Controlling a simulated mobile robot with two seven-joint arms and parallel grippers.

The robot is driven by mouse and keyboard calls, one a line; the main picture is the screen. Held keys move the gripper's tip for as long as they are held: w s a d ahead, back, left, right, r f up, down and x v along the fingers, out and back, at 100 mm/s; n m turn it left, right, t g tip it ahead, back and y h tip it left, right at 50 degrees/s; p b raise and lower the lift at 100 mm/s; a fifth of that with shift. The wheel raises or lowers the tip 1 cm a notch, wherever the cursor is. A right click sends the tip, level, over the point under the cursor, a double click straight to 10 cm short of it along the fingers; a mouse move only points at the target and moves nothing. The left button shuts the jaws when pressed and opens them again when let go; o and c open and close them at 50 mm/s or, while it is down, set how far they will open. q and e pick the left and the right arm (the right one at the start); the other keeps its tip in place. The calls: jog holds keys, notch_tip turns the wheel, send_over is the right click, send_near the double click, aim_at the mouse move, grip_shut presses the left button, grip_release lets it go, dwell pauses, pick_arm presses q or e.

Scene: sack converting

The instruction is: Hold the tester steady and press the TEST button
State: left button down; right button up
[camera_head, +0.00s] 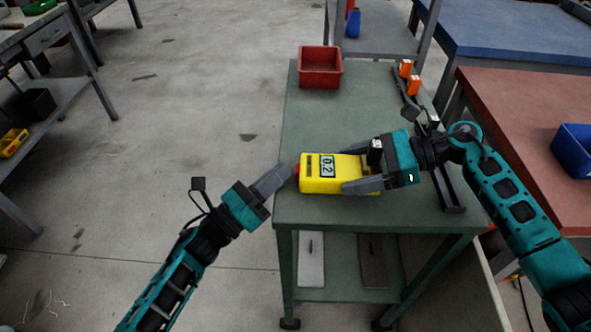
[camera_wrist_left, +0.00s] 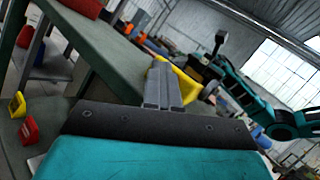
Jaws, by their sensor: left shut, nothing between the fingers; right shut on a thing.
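The yellow tester (camera_head: 335,173) lies on the green bench with its display reading 0.2. A red part, the TEST button (camera_head: 297,172), shows at its left end. My right gripper (camera_head: 362,170) is shut on the tester from the right, with fingers along its sides. My left gripper (camera_head: 285,172) is shut and empty, its fingertips at or very near the red button; I cannot tell whether they touch. In the left wrist view the shut fingers (camera_wrist_left: 163,85) point at the yellow tester (camera_wrist_left: 186,84), which they partly cover. The button is hidden there.
The green bench (camera_head: 300,125) carries a red bin (camera_head: 320,68) at the back and orange items (camera_head: 413,85) at the right edge. A red-topped table (camera_head: 525,105) stands to the right. The bench middle behind the tester is clear.

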pick_arm(q)
jog(key=shift+s+a+f, duration=0.15)
jog(key=shift+a+f, duration=0.15)
jog(key=shift+f, duration=0.25)
jog(key=a, duration=0.5)
jog(key=shift+r, duration=0.25)
dwell(1.3)
pick_arm(e)
jog(key=o, duration=1.2)
jog(key=shift+c, duration=0.2)
jog(key=v, duration=1.2)
